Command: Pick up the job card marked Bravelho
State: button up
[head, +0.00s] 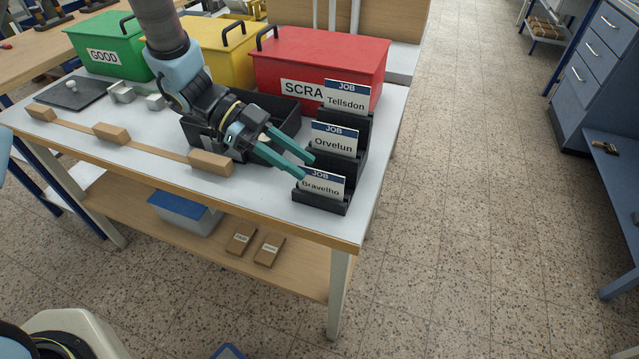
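The job card marked Bravelho (322,186) is white with a dark blue JOB band. It stands upright in the front slot of a black stepped card rack (338,206) at the right end of the bench. My gripper (309,167) has two teal fingers, spread apart with nothing seen between them. Its fingertips are just above and left of the Bravelho card, overlapping its top edge in the picture. I cannot tell whether they touch it. The cards marked Orvelun (333,141) and Tellsdon (346,98) stand in the slots behind.
A black open bin (285,112) lies behind my gripper. Red (325,57), yellow (222,47) and green (104,43) lidded boxes line the back. A wooden strip with blocks (212,163) runs along the front left. The bench top (262,200) is clear left of the rack.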

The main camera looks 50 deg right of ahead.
aim_at(321, 175)
jog(key=shift+p+x, duration=0.85)
jog(key=shift+x, duration=1.8)
jog(key=shift+d+r, duration=0.15)
jog(key=shift+d, duration=0.05)
grip_shut()
